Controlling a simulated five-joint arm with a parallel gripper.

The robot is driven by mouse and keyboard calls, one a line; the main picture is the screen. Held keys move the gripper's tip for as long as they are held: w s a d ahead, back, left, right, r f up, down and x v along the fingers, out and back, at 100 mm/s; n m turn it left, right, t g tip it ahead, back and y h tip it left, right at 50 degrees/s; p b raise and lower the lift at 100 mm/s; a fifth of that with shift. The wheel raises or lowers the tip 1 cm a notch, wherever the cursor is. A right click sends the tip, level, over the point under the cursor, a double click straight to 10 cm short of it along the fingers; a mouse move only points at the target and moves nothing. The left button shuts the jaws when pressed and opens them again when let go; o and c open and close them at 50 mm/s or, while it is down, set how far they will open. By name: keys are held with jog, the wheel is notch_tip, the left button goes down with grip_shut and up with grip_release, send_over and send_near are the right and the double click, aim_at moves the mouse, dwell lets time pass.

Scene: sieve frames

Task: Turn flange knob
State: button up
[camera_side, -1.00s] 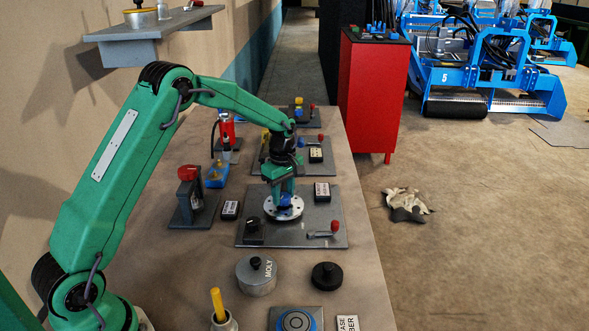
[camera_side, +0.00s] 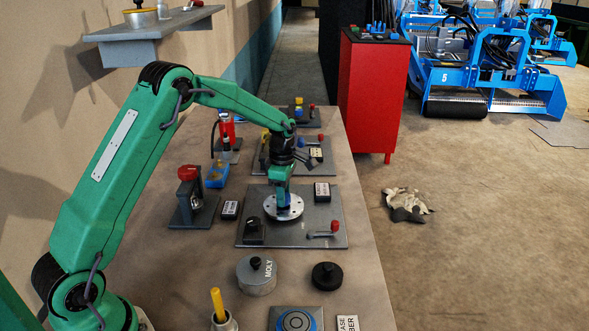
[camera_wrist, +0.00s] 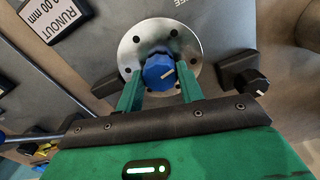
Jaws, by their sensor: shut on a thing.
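The flange (camera_side: 296,208) is a round silver disc with bolt holes on a grey plate (camera_side: 318,212). In the wrist view the flange (camera_wrist: 191,43) has a blue knob (camera_wrist: 158,71) at its centre, with a pale pointer line towards the lower right of its face. My gripper (camera_wrist: 160,78) is shut on the blue knob, with one green finger on each side. In the side view my gripper (camera_side: 282,203) points down over the flange and hides most of the knob.
A black block with a dial (camera_side: 254,232) and a red-ended lever (camera_side: 326,232) share the plate. A RUNOUT label (camera_wrist: 58,16) lies near the flange. A MOLY tin (camera_side: 257,275) and a black knobbed weight (camera_side: 326,275) stand in front.

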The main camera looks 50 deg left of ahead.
jog(key=shift+r, duration=0.2)
jog(key=o, duration=1)
jog(key=shift+f, duration=0.1)
jog(key=shift+r, duration=3.95)
